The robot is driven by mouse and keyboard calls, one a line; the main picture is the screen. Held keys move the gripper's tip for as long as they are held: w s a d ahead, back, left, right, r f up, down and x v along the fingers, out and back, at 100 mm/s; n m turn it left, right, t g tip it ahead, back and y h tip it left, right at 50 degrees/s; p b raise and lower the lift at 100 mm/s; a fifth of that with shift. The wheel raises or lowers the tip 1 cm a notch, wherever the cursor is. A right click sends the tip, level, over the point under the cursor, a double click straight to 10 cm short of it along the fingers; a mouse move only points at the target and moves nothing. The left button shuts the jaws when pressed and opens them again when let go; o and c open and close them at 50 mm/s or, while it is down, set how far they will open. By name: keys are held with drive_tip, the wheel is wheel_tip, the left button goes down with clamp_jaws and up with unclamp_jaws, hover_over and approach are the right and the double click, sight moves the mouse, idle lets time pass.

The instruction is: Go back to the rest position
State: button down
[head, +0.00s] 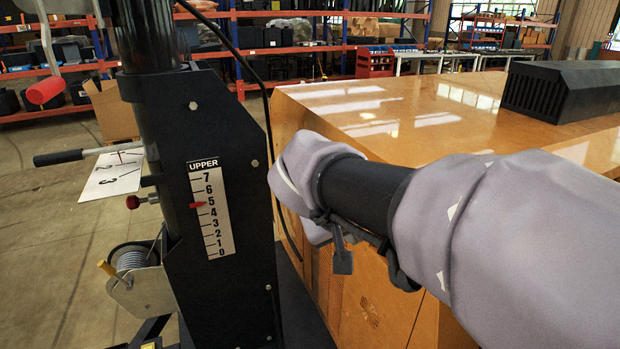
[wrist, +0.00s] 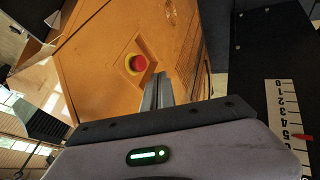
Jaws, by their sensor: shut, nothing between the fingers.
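My gripper (wrist: 157,92) shows in the wrist view with its two grey fingers together and nothing between them. The fingers point toward the orange cabinet (wrist: 95,60), just right of a red emergency button with a yellow ring (wrist: 136,64). Whether the fingers touch the cabinet I cannot tell. In the head view my grey-covered arm (head: 500,235) reaches in from the right, in front of the orange cabinet (head: 400,120). The fingers and the red button are hidden in that view.
A black mast post (head: 240,130) with an UPPER scale (head: 212,212) stands left of my arm, its red pointer near 5. A winch (head: 135,275) and crank handle (head: 75,157) are on its left. A black cable hangs between post and cabinet. Open floor lies further left.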

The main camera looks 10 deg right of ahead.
drive_tip(key=shift+a, duration=0.1)
drive_tip(key=s+a+f+m+y, duration=0.1)
drive_tip(key=s+f+m+y, duration=0.1)
drive_tip(key=s, duration=0.8)
drive_tip(key=s+a+f+m+y, duration=0.1)
drive_tip(key=s+f+m+y, duration=0.2)
drive_tip(key=s, duration=0.8)
drive_tip(key=shift+a+f+m+y, duration=0.15)
drive_tip(key=shift+f+m+y, duration=0.15)
drive_tip(key=shift+m+y, duration=0.35)
drive_tip(key=shift+w, duration=0.1)
